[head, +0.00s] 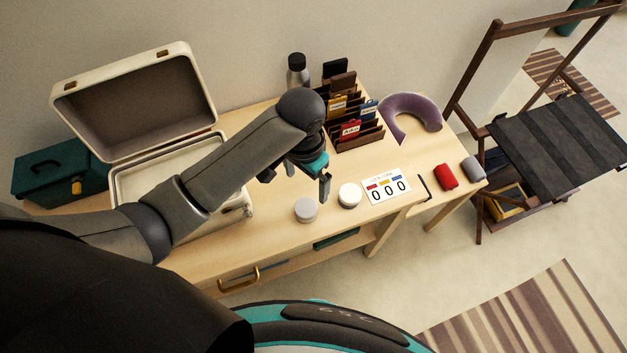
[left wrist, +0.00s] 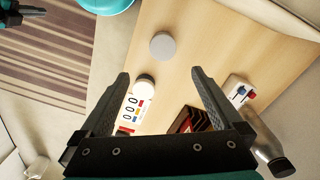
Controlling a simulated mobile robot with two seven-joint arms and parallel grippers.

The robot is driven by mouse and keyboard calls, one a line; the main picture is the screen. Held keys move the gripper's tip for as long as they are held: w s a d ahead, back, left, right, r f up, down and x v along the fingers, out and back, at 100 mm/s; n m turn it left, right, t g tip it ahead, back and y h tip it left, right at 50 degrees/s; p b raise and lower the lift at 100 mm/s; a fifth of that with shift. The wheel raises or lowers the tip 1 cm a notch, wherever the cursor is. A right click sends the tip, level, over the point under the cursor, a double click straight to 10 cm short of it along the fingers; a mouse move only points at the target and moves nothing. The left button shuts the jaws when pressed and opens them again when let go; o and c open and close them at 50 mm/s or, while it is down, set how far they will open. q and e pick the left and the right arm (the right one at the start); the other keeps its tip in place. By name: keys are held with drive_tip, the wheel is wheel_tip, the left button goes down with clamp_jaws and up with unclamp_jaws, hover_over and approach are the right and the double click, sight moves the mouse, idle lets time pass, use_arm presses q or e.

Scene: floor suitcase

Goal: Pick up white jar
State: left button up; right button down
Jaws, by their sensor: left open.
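The white jar (head: 350,195) stands upright on the wooden table, just left of the number card. In the left wrist view the white jar (left wrist: 144,87) shows between the open fingers, nearer the left one, beyond their tips. My left gripper (head: 296,181) is open and empty above the table, up and left of the jar in the head view. A similar grey jar (head: 305,210) stands to the left; it also shows in the left wrist view (left wrist: 162,46). A dark and teal part at that view's top left corner looks like my right gripper (left wrist: 35,12), cut off.
The number card (head: 386,187) lies beside the white jar. A rack of small packets (head: 355,130), a dark bottle (head: 298,72) and a purple neck pillow (head: 410,115) stand behind. An open suitcase (head: 130,105) is at left. Red (head: 445,177) and grey (head: 472,169) rolls lie at right.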

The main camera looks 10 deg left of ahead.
use_arm(q)
drive_tip(key=b, duration=0.3)
hover_over(306, 206)
wheel_tip(306, 206, down, 9)
drive_tip(key=shift+d+r, duration=0.15)
drive_tip(key=shift+f, duration=0.85)
wheel_tip(306, 206, down, 4)
drive_tip(key=shift+r+b, duration=0.15)
drive_tip(key=shift+b, duration=0.55)
drive_tip(key=shift+f, duration=0.45)
drive_tip(key=shift+c, duration=0.5)
drive_tip(key=c, duration=1.3)
use_arm(e)
drive_tip(key=f, duration=0.2)
drive_tip(key=s+f, duration=0.1)
drive_tip(key=f, duration=0.1)
drive_tip(key=shift+s+f, duration=0.2)
drive_tip(key=shift+f, duration=0.1)
